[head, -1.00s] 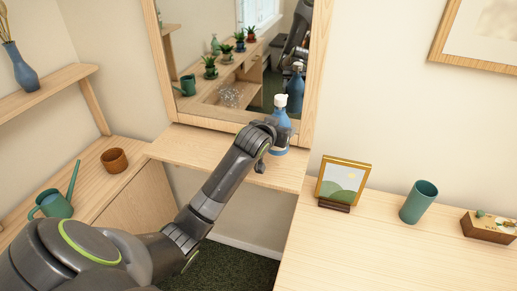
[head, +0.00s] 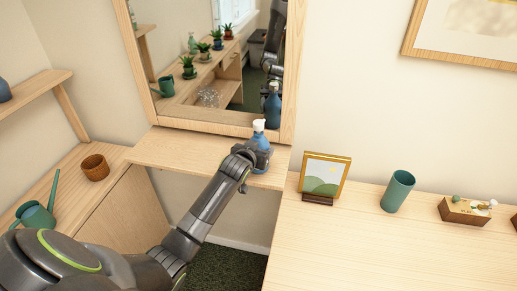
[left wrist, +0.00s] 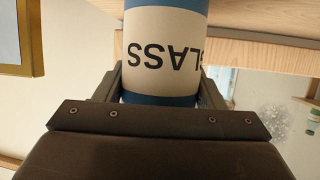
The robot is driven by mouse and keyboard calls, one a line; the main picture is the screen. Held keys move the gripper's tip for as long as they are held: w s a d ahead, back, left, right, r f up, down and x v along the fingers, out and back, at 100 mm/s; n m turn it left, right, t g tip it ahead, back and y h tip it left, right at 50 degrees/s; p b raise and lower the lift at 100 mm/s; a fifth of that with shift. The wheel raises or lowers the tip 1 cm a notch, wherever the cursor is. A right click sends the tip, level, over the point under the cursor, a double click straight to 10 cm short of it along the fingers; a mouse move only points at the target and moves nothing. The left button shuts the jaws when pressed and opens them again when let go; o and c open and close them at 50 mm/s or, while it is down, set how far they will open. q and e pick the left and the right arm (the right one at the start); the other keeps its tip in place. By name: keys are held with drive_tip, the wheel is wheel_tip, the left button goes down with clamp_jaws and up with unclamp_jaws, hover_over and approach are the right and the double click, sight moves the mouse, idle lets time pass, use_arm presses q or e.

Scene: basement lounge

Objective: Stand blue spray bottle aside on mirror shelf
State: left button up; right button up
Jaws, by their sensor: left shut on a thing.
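The blue spray bottle (head: 262,148) with a white top is upright at the right end of the mirror shelf (head: 190,151). My left gripper (head: 250,157) is shut on it from the front and hides part of its body. In the left wrist view the bottle's cream label (left wrist: 165,50) reads upside down between the two fingers. I cannot tell whether the bottle's base touches the shelf. The bottle also shows as a reflection in the mirror (head: 210,70). My right gripper is not in view.
A framed picture (head: 324,176) stands close to the right, on a wooden counter (head: 370,250) with a green cup (head: 398,190) and a small wooden box (head: 465,211). At left are a brown pot (head: 95,167) and a green watering can (head: 37,216). The shelf's left and middle are clear.

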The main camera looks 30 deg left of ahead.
use_arm(q)
drive_tip(key=o, duration=1.5)
drive_tip(key=shift+c, duration=0.2)
drive_tip(key=shift+s+r, duration=0.1)
drive_tip(key=b+v, duration=0.1)
drive_tip(key=v, duration=1.1)
drive_tip(key=s+a+f+g, duration=0.15)
drive_tip(key=s+f, duration=0.25)
drive_tip(key=f, duration=0.7)
drive_tip(key=s+a+f+g, duration=0.1)
drive_tip(key=s+f+g, duration=0.25)
drive_tip(key=f, duration=0.85)
drive_tip(key=s+a+f+g, duration=0.1)
drive_tip(key=s+f, duration=0.3)
drive_tip(key=f, duration=0.7)
drive_tip(key=s+d+f+g, duration=0.1)
drive_tip(key=s+f, duration=0.5)
drive_tip(key=s, duration=0.6)
drive_tip(key=s+d+f+g, duration=0.2)
drive_tip(key=s+f, duration=0.5)
drive_tip(key=s, duration=0.5)
drive_tip(key=s+d+f+g, duration=0.1)
drive_tip(key=s+f+g, duration=0.2)
drive_tip(key=s+f, duration=0.4)
drive_tip(key=s, duration=0.5)
drive_tip(key=shift+s+d+m+h, duration=0.2)
drive_tip(key=shift+s+m+h, duration=0.1)
drive_tip(key=shift+s+m, duration=0.1)
